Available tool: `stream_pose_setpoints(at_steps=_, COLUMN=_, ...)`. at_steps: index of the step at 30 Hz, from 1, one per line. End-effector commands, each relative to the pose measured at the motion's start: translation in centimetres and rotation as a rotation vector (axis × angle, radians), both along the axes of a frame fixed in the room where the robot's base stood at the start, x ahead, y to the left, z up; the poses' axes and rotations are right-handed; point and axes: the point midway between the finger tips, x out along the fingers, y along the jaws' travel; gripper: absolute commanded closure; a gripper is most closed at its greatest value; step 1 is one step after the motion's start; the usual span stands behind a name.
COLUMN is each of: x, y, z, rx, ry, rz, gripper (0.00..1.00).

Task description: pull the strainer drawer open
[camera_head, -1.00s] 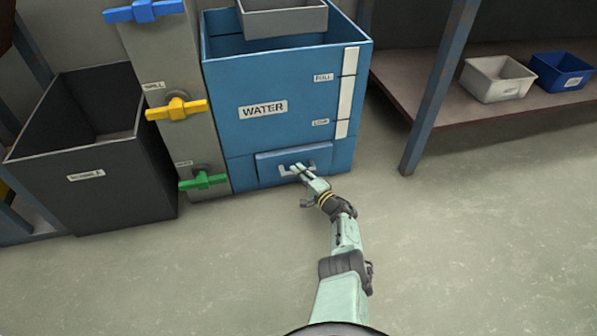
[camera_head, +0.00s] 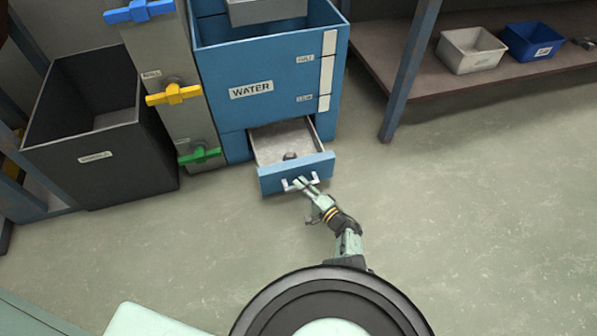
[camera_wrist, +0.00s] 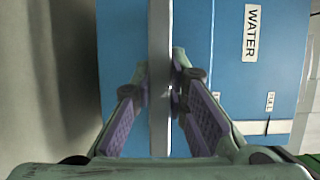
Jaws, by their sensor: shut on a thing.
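The strainer drawer (camera_head: 297,172) stands open at the foot of the blue water tank (camera_head: 270,65). Its blue front is pulled well out, and its pale grey inside shows, with a small dark round thing (camera_head: 290,156) in it. My gripper (camera_head: 303,184) is at the light handle (camera_head: 315,178) on the drawer front and is shut on it. In the wrist view my gripper (camera_wrist: 168,88) has its two fingers on either side of the pale handle bar (camera_wrist: 159,60). The tank's WATER label (camera_wrist: 251,32) shows there at the upper right.
A grey column with blue (camera_head: 139,11), yellow (camera_head: 173,94) and green (camera_head: 199,155) valve handles stands left of the tank. A dark open bin (camera_head: 95,165) is further left. A shelf (camera_head: 400,80) with grey and blue trays is at right. The floor in front is clear.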

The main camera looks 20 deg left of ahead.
Motion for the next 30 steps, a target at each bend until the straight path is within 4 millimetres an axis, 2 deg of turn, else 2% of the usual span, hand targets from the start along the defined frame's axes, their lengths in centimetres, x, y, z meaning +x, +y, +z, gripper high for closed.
stream_pose_setpoints(at_steps=6, x=-1.6, y=-1.0, z=0.1, rx=0.0, ry=0.0, rz=0.003, gripper=1.0)
stream_pose_setpoints(at_steps=19, x=-1.9, y=-1.1, z=0.0, rx=0.0, ry=-0.002, rz=0.004, gripper=1.0)
stream_pose_setpoints(at_steps=20, x=-1.9, y=-1.1, z=0.0, rx=0.0, ry=-0.002, rz=0.004, gripper=0.85)
stream_pose_setpoints(at_steps=30, x=-1.8, y=-1.2, z=0.0, rx=-0.001, ry=-0.001, rz=0.002, gripper=0.65)
